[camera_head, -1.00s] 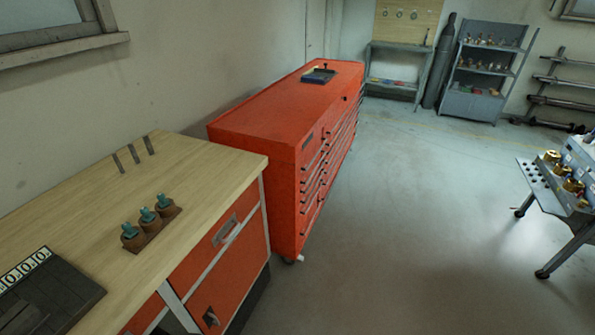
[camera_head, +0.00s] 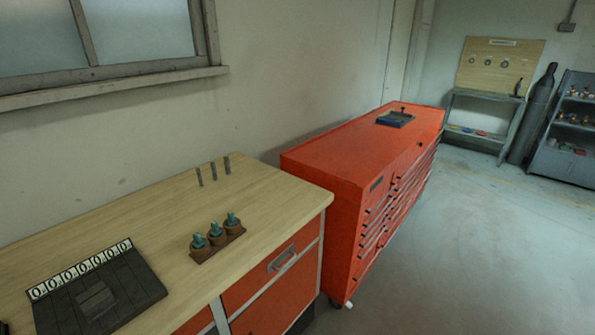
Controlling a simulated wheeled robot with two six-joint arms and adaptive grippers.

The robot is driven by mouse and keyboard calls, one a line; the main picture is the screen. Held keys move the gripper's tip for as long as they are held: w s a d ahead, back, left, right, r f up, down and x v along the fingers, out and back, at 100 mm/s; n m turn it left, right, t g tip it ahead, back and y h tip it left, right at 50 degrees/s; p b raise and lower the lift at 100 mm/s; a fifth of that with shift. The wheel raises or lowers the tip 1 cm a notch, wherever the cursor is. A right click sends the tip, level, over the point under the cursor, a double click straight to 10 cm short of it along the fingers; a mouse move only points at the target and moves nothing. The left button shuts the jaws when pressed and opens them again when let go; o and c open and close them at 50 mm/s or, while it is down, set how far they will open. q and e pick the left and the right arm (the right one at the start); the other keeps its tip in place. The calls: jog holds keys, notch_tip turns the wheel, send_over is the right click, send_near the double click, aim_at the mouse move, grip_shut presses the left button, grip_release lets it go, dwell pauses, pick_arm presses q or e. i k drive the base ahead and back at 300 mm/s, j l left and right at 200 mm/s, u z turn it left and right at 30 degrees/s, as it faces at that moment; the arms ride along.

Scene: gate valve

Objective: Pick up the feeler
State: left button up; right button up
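I cannot tell for sure which thing is the feeler. A small blue tray (camera_head: 395,119) with a dark upright piece sits on the red tool cabinet (camera_head: 345,150), too small to make out in detail. Neither of my grippers is in view.
Several teal-topped pieces stand in a brown holder (camera_head: 217,240) on the workbench. A black board with a row of zeros (camera_head: 100,290) lies at its left. Shelves and a gas cylinder (camera_head: 533,115) stand behind. The floor (camera_head: 480,260) at right is clear.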

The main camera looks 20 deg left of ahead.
aim_at(198, 243)
jog(key=u, duration=1.3)
